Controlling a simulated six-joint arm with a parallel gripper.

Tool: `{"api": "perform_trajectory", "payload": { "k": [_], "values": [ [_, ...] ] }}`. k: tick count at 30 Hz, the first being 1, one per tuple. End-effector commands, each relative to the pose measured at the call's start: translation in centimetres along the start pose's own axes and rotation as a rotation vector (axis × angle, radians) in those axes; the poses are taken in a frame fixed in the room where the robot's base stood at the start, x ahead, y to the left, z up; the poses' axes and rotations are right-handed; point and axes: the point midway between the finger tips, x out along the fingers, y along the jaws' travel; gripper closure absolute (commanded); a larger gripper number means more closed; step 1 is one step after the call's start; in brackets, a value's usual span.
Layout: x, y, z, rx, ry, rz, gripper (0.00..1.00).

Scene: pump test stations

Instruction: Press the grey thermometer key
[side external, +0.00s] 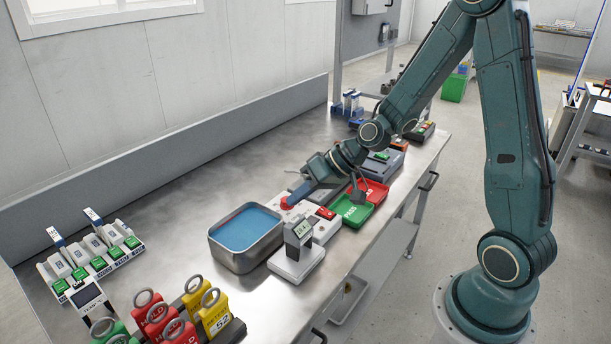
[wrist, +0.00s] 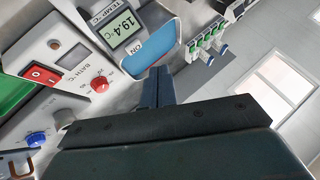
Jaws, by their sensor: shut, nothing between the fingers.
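The thermometer is a small upright unit with a grey display head (side external: 299,239) on a white base (side external: 296,266), in front of the water bath in the side view. In the wrist view its display (wrist: 123,31) reads 19.4 °C, with an "ON" mark beside it. I cannot make out the grey key clearly in either view. My gripper (side external: 289,202) is shut and empty, its blue fingers pointing down over the white bath controller near the red knob. In the wrist view the fingertips (wrist: 158,71) overlap the edge of the water bath; contact cannot be told.
The metal water bath (side external: 225,255) stands left of the thermometer. The controller (wrist: 75,60) has a red switch (wrist: 41,74) and a red knob (wrist: 99,84). Red (side external: 376,189) and green (side external: 335,205) trays lie right. Tagged holders (side external: 164,320) stand at the front left.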

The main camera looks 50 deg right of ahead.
Motion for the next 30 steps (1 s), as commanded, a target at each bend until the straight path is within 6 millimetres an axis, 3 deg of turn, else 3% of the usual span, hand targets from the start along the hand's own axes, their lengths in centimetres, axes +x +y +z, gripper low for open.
{"api": "perform_trajectory", "payload": {
  "k": [12,30],
  "values": [
    [-2.0,-1.5,-1.5,-0.001,0.001,0.0,1.0],
    [-2.7,-2.1,-1.5,-0.017,-0.008,0.01,1.0]
  ]
}}
